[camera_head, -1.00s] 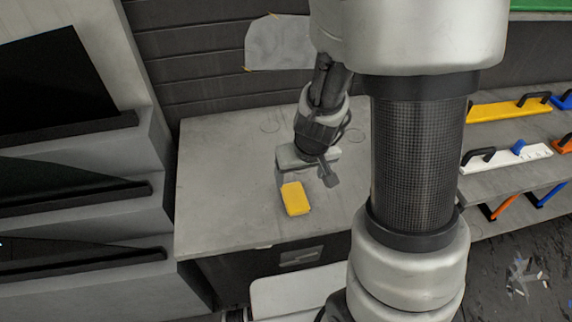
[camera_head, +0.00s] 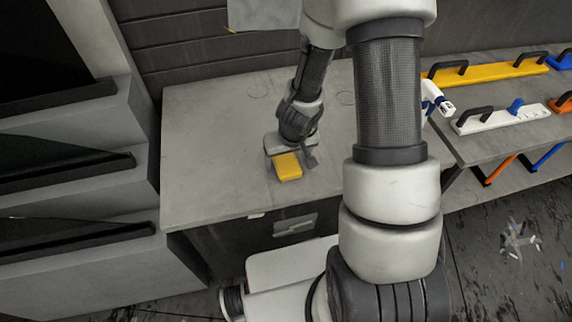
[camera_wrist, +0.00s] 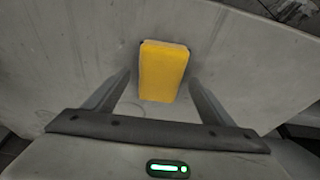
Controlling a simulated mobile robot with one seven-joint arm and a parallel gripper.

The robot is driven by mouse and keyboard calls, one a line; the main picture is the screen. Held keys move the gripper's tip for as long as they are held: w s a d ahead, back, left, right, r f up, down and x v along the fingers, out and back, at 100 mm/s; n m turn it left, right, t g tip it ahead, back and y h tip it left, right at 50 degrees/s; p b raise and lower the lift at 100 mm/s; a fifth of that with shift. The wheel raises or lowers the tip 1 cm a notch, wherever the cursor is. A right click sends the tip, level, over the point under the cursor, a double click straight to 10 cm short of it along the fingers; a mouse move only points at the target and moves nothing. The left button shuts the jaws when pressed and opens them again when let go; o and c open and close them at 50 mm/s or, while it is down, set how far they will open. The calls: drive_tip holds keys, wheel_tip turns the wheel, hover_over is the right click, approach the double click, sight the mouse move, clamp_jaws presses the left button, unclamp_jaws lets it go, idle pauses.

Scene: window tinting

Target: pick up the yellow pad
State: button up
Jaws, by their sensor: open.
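The yellow pad (camera_head: 287,167) lies on the grey top of a workbench (camera_head: 210,190). In the wrist view the pad (camera_wrist: 163,70) lies ahead of my gripper (camera_wrist: 160,80), centred between the two finger lines. My gripper (camera_head: 290,160) is open and empty. In the head view its fingers are beside the pad's far part, one finger showing on the right; the other is largely hidden. I cannot tell whether a finger touches the pad.
To the left stand grey racks with dark panels (camera_head: 60,160). To the right a shelf holds a yellow handled tool (camera_head: 490,72), a white handled tool (camera_head: 500,119) and a white-and-blue item (camera_head: 436,100). The bench around the pad is clear.

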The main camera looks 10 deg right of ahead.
drive_tip(key=shift+f, duration=0.25)
drive_tip(key=c, duration=1.2)
drive_tip(key=shift+o, duration=0.2)
drive_tip(key=shift+r, duration=0.15)
